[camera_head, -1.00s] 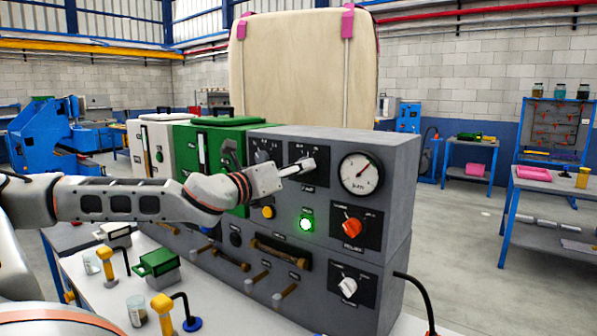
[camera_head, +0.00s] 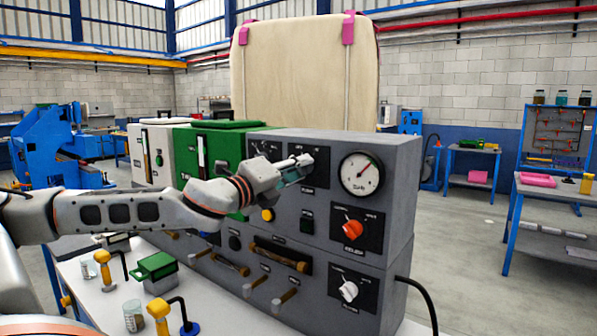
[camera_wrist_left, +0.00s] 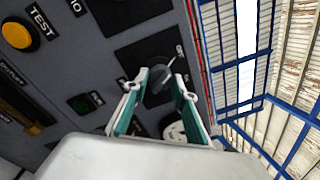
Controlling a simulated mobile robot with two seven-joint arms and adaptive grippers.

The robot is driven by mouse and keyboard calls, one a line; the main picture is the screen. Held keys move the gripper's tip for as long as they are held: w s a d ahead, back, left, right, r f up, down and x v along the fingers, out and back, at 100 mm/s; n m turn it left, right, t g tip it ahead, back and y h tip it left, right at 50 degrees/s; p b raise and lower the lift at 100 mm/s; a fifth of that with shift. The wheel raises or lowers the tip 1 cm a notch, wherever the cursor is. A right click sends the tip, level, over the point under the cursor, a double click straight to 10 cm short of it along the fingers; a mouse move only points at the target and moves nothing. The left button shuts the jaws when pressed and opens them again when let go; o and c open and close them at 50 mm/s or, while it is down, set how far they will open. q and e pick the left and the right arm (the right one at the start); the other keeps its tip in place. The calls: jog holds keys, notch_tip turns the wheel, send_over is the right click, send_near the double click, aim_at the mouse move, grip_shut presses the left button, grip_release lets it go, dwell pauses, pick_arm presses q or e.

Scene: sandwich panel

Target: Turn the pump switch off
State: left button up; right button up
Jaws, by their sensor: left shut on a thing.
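The pump switch (camera_head: 297,147) is a dark plate with a rotary knob, high on the grey panel (camera_head: 400,160) and left of the white gauge. My left gripper (camera_head: 303,161) covers its knob in the head view. In the left wrist view the knob (camera_wrist_left: 166,72) sits between the two fingertips of my left gripper (camera_wrist_left: 161,80), which is shut on it. The pump lamp (camera_head: 307,222) below the switch is dark; it shows in the wrist view as a dull green square (camera_wrist_left: 84,103). My right gripper is not in view.
The gauge (camera_head: 360,174) and an orange knob (camera_head: 353,228) are right of the switch. A yellow button (camera_head: 268,214) is at lower left. A green box (camera_head: 155,266) and yellow-handled parts (camera_head: 160,306) are on the white bench in front. A black cable (camera_head: 425,296) leaves the panel's right side.

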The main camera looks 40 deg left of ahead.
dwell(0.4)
pick_arm(q)
jog(key=o, duration=1.1)
jog(key=shift+s, duration=0.1)
jog(key=s, duration=0.7)
jog(key=shift+s+d+f, duration=0.15)
jog(key=shift+d+f, duration=0.1)
jog(key=shift+d, duration=0.05)
